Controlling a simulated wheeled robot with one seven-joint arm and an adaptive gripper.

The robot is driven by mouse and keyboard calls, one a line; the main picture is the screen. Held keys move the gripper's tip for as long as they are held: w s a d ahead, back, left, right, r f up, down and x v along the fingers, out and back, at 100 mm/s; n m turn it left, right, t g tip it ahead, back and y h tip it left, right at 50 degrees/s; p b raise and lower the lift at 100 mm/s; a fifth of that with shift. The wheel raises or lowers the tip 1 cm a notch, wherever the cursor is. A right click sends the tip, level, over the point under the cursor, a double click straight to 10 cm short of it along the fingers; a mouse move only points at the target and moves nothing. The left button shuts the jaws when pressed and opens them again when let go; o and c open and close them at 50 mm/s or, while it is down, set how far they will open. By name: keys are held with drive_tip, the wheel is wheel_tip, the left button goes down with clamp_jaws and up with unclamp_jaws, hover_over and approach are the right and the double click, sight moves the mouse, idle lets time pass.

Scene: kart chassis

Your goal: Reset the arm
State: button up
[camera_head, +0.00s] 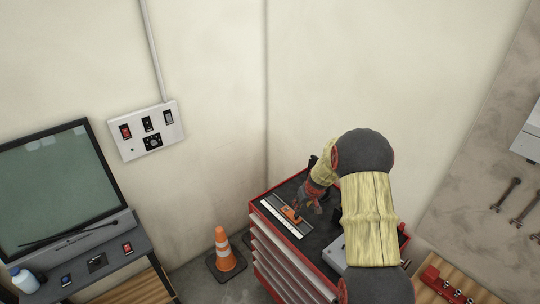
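My arm (369,218), with pale yellow links and dark grey joints, rises on the right and bends over a red tool cabinet (263,243). My gripper (303,207) is small and partly hidden by the wrist, low over the cabinet's dark top. A small orange thing (290,214) lies by the fingertips, over a pale ruler-like strip (284,220). I cannot tell whether the fingers touch it or whether they are open or shut.
A grey box (336,253) sits on the cabinet beside my arm. A traffic cone (225,250) stands on the floor left of it. A monitor (58,185) and a wall switch panel (146,130) are at left. Tools hang at right. Space above the cabinet's left is clear.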

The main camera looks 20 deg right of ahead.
drive_tip(key=s+a+f+m+g+y, duration=0.1)
drive_tip(key=s+a+f+m+g, duration=0.15)
drive_tip(key=s, duration=0.45)
drive_tip(key=s+a+r+g+b, duration=0.1)
drive_tip(key=s+a+r+b, duration=0.4)
drive_tip(key=s, duration=0.5)
drive_tip(key=s+a+r+b, duration=0.45)
drive_tip(key=s+r, duration=0.35)
drive_tip(key=s, duration=0.2)
drive_tip(key=s+a+n+t+b, duration=0.1)
drive_tip(key=s+a+t+b, duration=0.1)
drive_tip(key=s+b, duration=0.5)
drive_tip(key=s+a+r+n+t+h+b, duration=0.1)
drive_tip(key=s+a+t+b, duration=0.1)
drive_tip(key=s+a+b, duration=0.2)
drive_tip(key=s+b, duration=0.3)
drive_tip(key=s, duration=0.2)
drive_tip(key=shift+a+r+t, duration=0.2)
drive_tip(key=shift+r+t, duration=0.05)
drive_tip(key=shift+t, duration=0.1)
drive_tip(key=shift+n, duration=0.25)
